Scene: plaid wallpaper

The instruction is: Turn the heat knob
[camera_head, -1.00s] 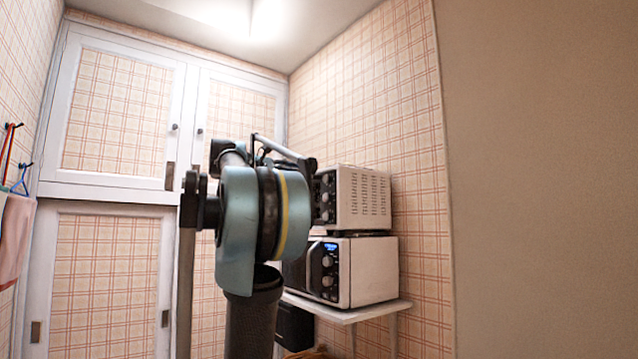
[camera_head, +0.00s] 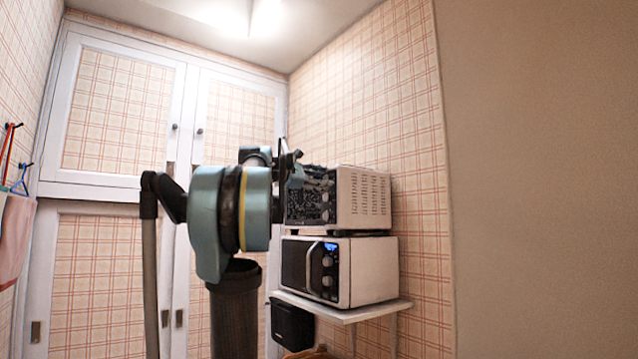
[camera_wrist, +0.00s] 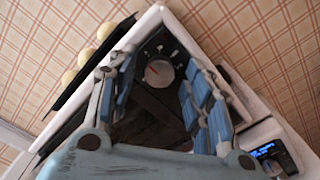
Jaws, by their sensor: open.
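The white toaster oven (camera_head: 362,198) stands on top of the microwave, its dark front facing left. In the wrist view a round silver knob (camera_wrist: 159,73) with a red pointer sits on its dark panel. The pointer aims toward the upper left of that picture. My gripper (camera_wrist: 158,82) is open, with blue-padded fingers apart on either side of the knob in the picture. Contact with the knob cannot be told. In the head view my gripper (camera_head: 312,181) is at the upper part of the oven front and hides some of its controls. The knob's label is unreadable.
The white microwave (camera_head: 370,275), with a lit blue display, sits below on a white wall shelf (camera_head: 350,315). A black box (camera_head: 292,325) is under the shelf. White-framed cupboards (camera_head: 120,110) stand behind my arm. Plaid wall (camera_head: 375,90) lies behind the ovens.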

